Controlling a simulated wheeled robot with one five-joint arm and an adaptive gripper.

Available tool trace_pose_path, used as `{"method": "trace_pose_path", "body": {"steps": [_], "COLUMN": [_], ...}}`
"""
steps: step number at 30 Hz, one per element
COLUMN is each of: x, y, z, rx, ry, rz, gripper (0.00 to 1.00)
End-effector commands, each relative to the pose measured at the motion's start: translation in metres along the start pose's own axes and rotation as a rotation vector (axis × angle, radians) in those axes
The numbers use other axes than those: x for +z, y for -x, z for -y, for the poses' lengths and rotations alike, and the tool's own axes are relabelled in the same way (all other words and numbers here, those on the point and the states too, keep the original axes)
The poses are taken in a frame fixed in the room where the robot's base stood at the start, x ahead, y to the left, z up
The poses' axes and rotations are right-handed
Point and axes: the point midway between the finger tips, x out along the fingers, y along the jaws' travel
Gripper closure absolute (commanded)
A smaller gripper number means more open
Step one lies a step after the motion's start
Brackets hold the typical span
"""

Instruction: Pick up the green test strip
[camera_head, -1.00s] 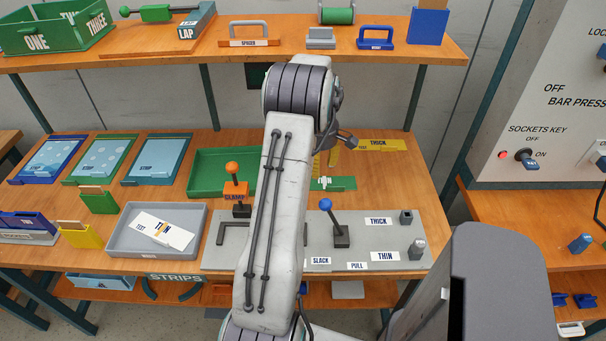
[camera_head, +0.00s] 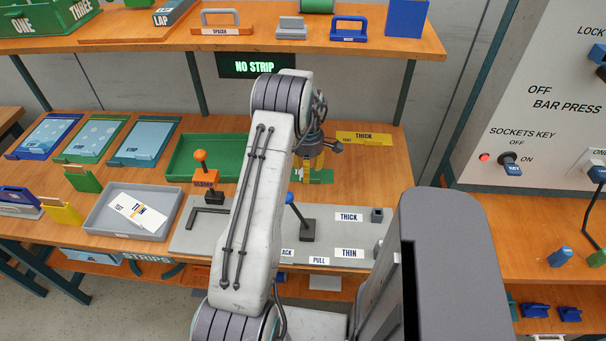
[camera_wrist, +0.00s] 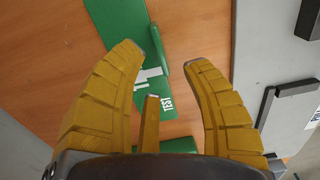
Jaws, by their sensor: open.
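The green test strip (camera_wrist: 124,30) lies flat on the wooden bench, marked TEST, with a white shape on it. It runs between my gripper's fingers in the wrist view. I cannot tell the exact height of the fingertips above the bench.
A green tray (camera_head: 190,141) is left of the strip. The grey plate (camera_head: 188,240) with orange-handled and blue-handled levers is in front. A screen (camera_head: 255,66) reads NO STRIP. A grey tray (camera_head: 92,222) holds white strips.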

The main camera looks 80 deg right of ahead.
Motion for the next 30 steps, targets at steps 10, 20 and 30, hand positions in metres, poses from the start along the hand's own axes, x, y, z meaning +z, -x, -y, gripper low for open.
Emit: {"method": "trace_pose_path", "body": {"steps": [10,20,30], "x": [0.000,0.000,0.000], "y": [-0.033,-0.035,-0.035], "z": [0.001,0.000,0.000], "rx": [-0.001,0.001,0.001], "ry": [0.000,0.000,0.000], "rz": [0.000,0.000,0.000], "gripper": [0.56,0.56,0.86]}}
